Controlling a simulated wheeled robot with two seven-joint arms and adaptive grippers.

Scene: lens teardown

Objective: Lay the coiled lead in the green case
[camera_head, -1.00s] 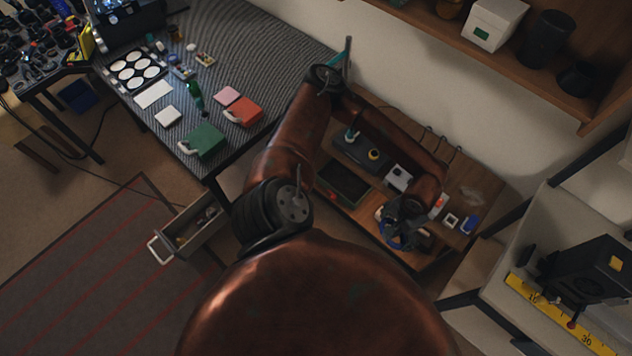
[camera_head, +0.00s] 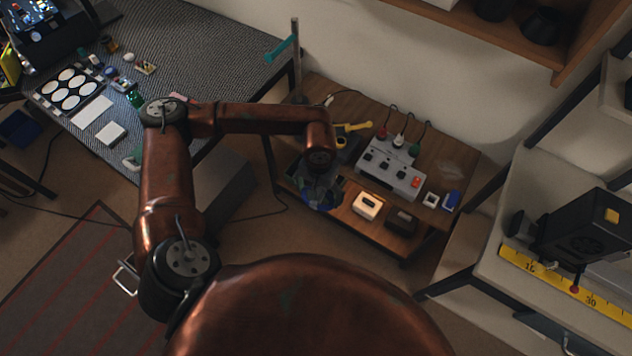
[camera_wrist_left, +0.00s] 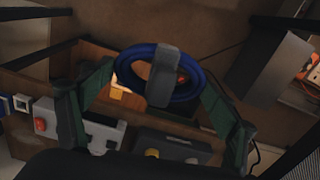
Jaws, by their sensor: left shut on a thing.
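My left gripper (camera_head: 322,190) is shut on the coiled lead, a dark blue ring (camera_head: 325,207) with a grey band across it. In the left wrist view the blue coil (camera_wrist_left: 196,90) hangs between my gripper's two green-grey fingers (camera_wrist_left: 155,105). The gripper holds it over the front left of the low wooden bench, apparently above it. The green case is almost wholly hidden behind my left arm in the head view; only its pale handle (camera_head: 132,161) shows at the front edge of the grey table. My right gripper is not in view.
The grey-topped table (camera_head: 235,50) holds a tray of white discs (camera_head: 68,90) and a white block (camera_head: 110,133). A grey cabinet (camera_head: 225,185) is under it. A teal-armed post (camera_head: 296,60) stands by its corner. The wooden bench (camera_head: 455,170) bears a socket box (camera_head: 390,175).

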